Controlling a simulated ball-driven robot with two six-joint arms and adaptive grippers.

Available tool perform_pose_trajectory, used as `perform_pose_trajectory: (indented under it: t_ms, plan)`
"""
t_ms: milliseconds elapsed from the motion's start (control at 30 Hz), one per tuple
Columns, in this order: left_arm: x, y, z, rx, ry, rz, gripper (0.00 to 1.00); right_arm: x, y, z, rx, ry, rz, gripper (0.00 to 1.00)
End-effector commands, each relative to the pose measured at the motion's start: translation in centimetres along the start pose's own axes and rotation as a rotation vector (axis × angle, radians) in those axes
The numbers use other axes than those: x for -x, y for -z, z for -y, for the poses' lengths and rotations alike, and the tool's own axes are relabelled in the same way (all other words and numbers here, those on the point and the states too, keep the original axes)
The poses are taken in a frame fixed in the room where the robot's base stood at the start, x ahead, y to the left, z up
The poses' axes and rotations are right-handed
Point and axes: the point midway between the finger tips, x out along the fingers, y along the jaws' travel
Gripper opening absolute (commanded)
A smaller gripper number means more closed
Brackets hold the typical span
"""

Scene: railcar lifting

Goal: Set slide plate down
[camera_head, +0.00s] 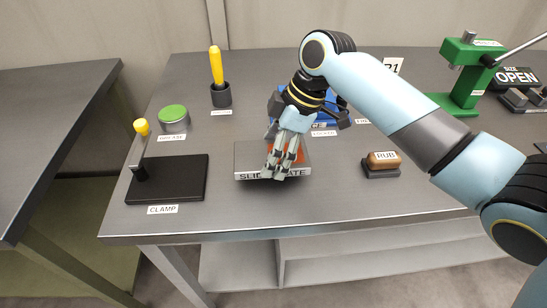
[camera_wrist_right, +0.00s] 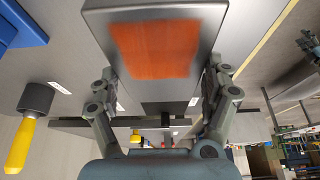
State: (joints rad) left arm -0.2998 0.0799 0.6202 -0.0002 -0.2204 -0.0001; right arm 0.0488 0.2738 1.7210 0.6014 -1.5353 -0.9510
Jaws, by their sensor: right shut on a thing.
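The slide plate (camera_head: 245,162) is a flat grey block with an orange-red patch on top and its name lettered on the front face. It is at the middle of the table, near the front, in the head view. My right gripper (camera_head: 276,171) reaches down over it and is shut on it, covering part of the patch and lettering. In the right wrist view the plate (camera_wrist_right: 155,12) shows between the two fingers, one on each side. A dark shadow lies under its front edge; I cannot tell whether it touches the table. My left gripper is not in view.
On the grey table (camera_head: 225,215), a black clamp base (camera_head: 180,180) lies left and a rub block (camera_head: 382,160) right. Behind are a green-topped tin (camera_head: 173,113), a yellow-handled tool (camera_head: 216,66), a blue item (camera_head: 325,115) and a green press (camera_head: 465,75). The front strip is clear.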

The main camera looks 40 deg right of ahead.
Motion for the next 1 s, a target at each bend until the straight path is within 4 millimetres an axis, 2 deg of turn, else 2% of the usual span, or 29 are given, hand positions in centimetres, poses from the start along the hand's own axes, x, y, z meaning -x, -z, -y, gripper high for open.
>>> perform_pose_trajectory:
  t_ms: [100,200,567,600,700,1000]
  plan:
    - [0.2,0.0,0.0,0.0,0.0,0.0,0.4,-1.8,-0.8,0.1,-0.002,0.003,0.0,0.38]
    - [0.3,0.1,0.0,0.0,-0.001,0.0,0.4,-2.7,-1.1,0.1,-0.002,0.001,0.0,0.38]
    - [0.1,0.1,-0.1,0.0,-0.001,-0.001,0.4,-3.0,-1.3,0.0,0.0,0.0,-0.001,0.38]
    - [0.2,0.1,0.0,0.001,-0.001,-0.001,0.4,-3.0,-1.3,0.1,0.0,0.001,0.0,0.88]
    - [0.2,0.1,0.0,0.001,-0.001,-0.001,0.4,-3.0,-1.3,0.1,0.0,0.001,0.0,1.0]
    - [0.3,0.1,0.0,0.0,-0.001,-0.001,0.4,-2.8,-1.2,0.1,0.0,0.0,0.0,1.0]
